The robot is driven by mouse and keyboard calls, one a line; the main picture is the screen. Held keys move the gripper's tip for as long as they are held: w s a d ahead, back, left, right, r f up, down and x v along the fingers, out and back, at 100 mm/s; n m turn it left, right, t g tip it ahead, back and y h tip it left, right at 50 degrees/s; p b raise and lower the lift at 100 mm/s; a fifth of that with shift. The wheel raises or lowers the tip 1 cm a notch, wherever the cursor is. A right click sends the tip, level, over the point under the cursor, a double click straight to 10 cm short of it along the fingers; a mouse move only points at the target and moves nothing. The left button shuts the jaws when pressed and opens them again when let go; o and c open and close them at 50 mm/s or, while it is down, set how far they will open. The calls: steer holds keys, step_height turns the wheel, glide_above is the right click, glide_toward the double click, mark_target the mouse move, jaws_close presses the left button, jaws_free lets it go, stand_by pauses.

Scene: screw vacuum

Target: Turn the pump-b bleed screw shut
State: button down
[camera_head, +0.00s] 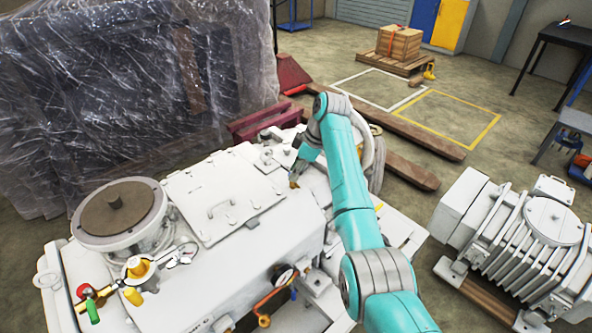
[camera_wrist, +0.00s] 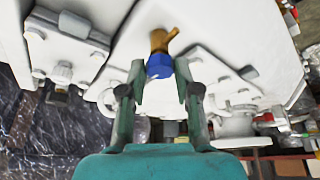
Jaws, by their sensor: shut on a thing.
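The bleed screw (camera_wrist: 159,66) shows in the wrist view as a blue cap on a brass fitting (camera_wrist: 159,40) against a white housing. My gripper (camera_wrist: 158,76) has its two teal fingers on either side of the blue cap and is shut on it. In the head view my gripper (camera_head: 298,172) reaches down at the far right end of the large white pump (camera_head: 265,255). A small brass part (camera_head: 294,184) shows just under it there; the blue cap is hidden in that view. I see no label naming pump b.
A ribbed white machine (camera_head: 530,245) stands at right. A plastic-wrapped load (camera_head: 130,90) stands behind left.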

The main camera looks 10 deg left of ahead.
steer(key=shift+m, duration=0.3)
steer(key=m+t, duration=0.1)
steer(key=m, duration=0.2)
steer(key=shift+s+f, duration=0.1)
steer(key=shift+s, duration=0.1)
steer(key=m+t, duration=0.1)
steer(key=m, duration=0.1)
steer(key=m+t+h, duration=0.1)
steer(key=m, duration=0.1)
steer(key=shift+s+a+m, duration=0.15)
steer(key=shift+m, duration=0.25)
steer(key=m, duration=0.2)
steer(key=m+t+h, duration=0.1)
steer(key=m, duration=0.1)
steer(key=shift+s+a+m+h, duration=0.1)
steer(key=shift+a+m+h, duration=0.05)
steer(key=shift+m+h, duration=0.15)
steer(key=shift+a+m+t+h, duration=0.1)
steer(key=shift+m+t+h, duration=0.4)
steer(key=shift+m, duration=1.5)
steer(key=shift+h, duration=0.3)
steer(key=c, duration=0.8)
jaws_free()
